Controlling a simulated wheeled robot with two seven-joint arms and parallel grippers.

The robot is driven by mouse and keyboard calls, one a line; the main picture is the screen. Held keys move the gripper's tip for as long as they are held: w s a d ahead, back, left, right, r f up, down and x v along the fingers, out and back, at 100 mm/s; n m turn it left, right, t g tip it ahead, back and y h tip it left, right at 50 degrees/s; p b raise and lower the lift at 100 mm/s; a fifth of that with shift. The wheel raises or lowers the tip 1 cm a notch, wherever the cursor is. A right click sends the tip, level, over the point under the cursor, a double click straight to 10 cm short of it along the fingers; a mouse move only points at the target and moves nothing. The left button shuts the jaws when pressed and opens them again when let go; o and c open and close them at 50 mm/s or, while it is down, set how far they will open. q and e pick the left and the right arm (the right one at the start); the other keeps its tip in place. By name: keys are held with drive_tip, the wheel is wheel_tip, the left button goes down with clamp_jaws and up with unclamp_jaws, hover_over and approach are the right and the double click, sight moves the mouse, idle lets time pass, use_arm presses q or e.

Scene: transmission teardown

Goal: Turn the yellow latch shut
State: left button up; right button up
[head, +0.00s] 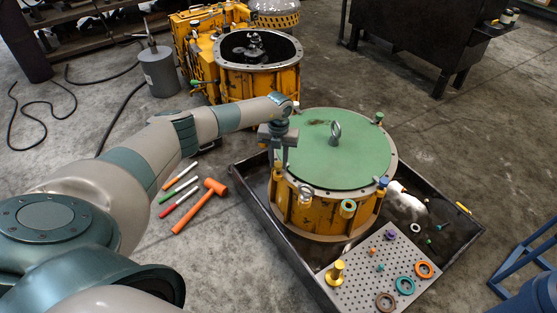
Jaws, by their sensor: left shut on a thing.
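The orange drum-shaped housing (325,222) stands in a dark tray, with a round green lid (335,155) on top. Small coloured latches sit around its rim: a green one (378,118), a yellow and blue one (383,183), a teal one (348,207) and a pale grey one (305,194). My left gripper (279,163) points down at the left rim, shut on a small latch there. The fingers hide most of it, and I cannot make out its colour or angle well. My right gripper is out of view.
The tray (284,251) also holds a perforated plate (352,287) with rings and pegs. A metal eye (335,133) stands up from the lid. An orange mallet (200,205) and several markers lie on the floor at left. An open yellow housing (258,83) stands behind.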

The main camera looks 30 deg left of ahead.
sight(279, 164)
use_arm(q)
drive_tip(key=o, duration=1.1)
drive_tip(key=shift+c, duration=0.2)
drive_tip(key=shift+r, duration=0.8)
wheel_tip(279, 164, up, 16)
drive_tip(key=p, duration=0.1)
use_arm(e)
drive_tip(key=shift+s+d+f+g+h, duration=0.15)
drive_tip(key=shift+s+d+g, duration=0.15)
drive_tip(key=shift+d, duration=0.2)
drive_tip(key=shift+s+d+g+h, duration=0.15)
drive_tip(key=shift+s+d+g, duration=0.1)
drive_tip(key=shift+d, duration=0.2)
use_arm(q)
drive_tip(key=shift+f, duration=0.1)
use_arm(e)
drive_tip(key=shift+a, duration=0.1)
